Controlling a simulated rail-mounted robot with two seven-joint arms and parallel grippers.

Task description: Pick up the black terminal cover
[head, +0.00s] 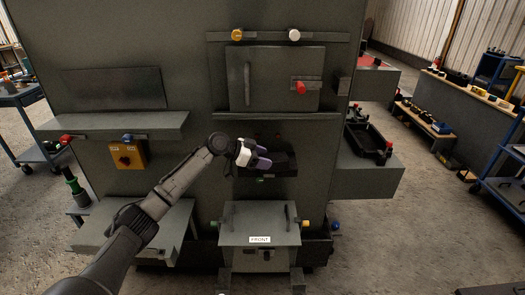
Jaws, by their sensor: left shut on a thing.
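My left gripper (266,160), with purple fingers and a white wrist part, reaches in from the left to the front of the grey enclosure, below its small door. It is shut on the black terminal cover (284,163), a dark block at its fingertips in front of a dark recess. The fingers hide part of the cover, and I cannot tell whether its back touches the enclosure. My right gripper is not in view.
The grey enclosure (200,95) has a door (290,78) with a red knob (300,87). A left shelf (120,125) and a yellow switch box (127,155) stick out. A box marked FRONT (260,225) stands below. A black tray (368,140) sits on the right ledge.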

